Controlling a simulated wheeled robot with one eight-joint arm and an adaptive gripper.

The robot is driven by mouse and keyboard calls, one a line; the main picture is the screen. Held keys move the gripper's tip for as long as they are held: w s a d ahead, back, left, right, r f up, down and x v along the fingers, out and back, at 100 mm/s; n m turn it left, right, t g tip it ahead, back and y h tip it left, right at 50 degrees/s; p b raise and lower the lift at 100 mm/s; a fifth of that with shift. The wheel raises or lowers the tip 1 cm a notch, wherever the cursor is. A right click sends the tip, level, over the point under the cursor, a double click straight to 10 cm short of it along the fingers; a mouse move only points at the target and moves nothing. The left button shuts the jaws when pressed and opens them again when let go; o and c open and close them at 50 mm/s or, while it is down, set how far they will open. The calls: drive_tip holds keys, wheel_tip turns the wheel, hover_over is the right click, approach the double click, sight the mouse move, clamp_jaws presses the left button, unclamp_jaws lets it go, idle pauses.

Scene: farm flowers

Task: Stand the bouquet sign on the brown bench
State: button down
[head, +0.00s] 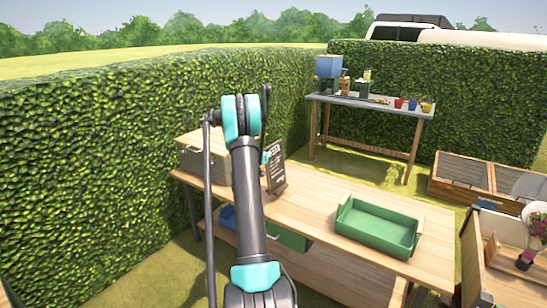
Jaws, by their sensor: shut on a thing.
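The bouquet sign (275,168), a small dark chalkboard with pale writing in a wooden frame, is upright at the middle left of the brown bench (312,208). Its lower edge is at or just above the bench top; I cannot tell if it touches. My gripper (265,156) is at the sign's upper left edge and shut on it. My arm hides most of the gripper and the bench top to the left of the sign.
A green tray (380,227) sits on the bench's right part, with bare wood between it and the sign. A grey crate (193,160) stands at the left end. A tall hedge (90,150) runs behind. A grey-topped table (370,101) with pots stands farther back.

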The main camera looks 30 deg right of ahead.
sight(273, 155)
drive_tip(key=shift+f, duration=1.95)
drive_tip(key=c, duration=1.6)
unclamp_jaws()
drive_tip(key=shift+f, duration=0.1)
drive_tip(key=shift+a, duration=0.1)
drive_tip(key=s+a+r+n+g+y, duration=0.1)
drive_tip(key=s+a+n+y, duration=0.15)
drive_tip(key=s+a, duration=0.85)
drive_tip(key=s+a+r+n+g+y, duration=0.15)
drive_tip(key=s+a+y, duration=0.4)
drive_tip(key=a, duration=0.85)
drive_tip(key=s+a+f+n+y, duration=0.2)
drive_tip(key=s+a+y, duration=0.1)
drive_tip(key=s+a, duration=0.5)
drive_tip(key=s+a+f+n+y, duration=0.2)
drive_tip(key=s+a+n, duration=0.1)
drive_tip(key=s+a, duration=0.5)
drive_tip(key=s+a+f+n+y, duration=0.2)
drive_tip(key=s+a+n+y, duration=0.1)
drive_tip(key=s+a, duration=0.6)
drive_tip(key=shift+f+y, duration=0.1)
drive_tip(key=shift+y, duration=0.2)
